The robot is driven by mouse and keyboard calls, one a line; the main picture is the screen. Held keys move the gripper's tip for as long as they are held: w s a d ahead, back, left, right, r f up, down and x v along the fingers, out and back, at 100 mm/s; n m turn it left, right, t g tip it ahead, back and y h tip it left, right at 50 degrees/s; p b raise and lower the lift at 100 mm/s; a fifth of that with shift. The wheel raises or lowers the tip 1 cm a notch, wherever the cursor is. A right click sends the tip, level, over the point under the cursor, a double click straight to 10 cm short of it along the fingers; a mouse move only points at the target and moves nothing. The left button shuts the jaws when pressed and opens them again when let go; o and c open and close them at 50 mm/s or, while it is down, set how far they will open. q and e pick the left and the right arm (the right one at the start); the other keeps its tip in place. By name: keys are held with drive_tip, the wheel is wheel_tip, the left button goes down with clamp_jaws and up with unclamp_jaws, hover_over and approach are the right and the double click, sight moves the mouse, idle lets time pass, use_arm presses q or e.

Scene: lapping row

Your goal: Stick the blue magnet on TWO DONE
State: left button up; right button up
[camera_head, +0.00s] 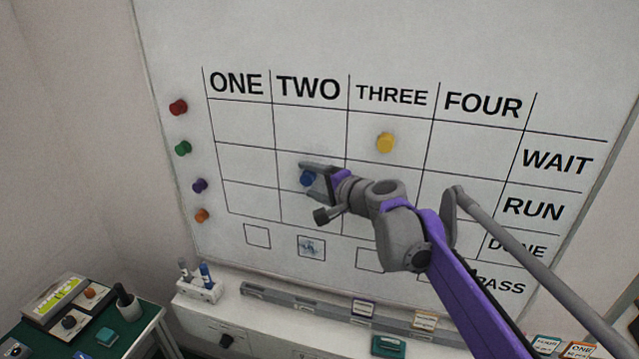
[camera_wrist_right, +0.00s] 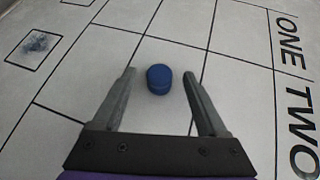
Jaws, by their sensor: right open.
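The blue magnet (camera_head: 307,180) is on the whiteboard in column TWO, row RUN, near that cell's lower line. My right gripper (camera_head: 306,177) is at the board around it. In the right wrist view the blue magnet (camera_wrist_right: 158,79) sits between the open fingers (camera_wrist_right: 159,74), with a gap on each side. The TWO DONE cell (camera_head: 299,207) is just below the magnet and looks bare where it shows; my arm may hide part of it. My left gripper is not in view.
A yellow magnet (camera_head: 385,142) is in THREE WAIT. Red (camera_head: 178,107), green (camera_head: 182,148), purple (camera_head: 199,186) and orange (camera_head: 202,215) magnets line the board's left side. A ledge (camera_head: 325,305) runs below. A green-topped bench (camera_head: 125,325) stands at lower left.

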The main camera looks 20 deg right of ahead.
clamp_jaws()
idle(0.4)
drive_tip(key=shift+s+a, duration=0.15)
drive_tip(key=shift+s+a, duration=0.7)
drive_tip(key=shift+s, duration=0.35)
drive_tip(key=s+a+p, duration=0.1)
drive_tip(key=s+a, duration=0.2)
drive_tip(key=s, duration=0.2)
drive_tip(key=shift+a, duration=0.2)
idle(0.6)
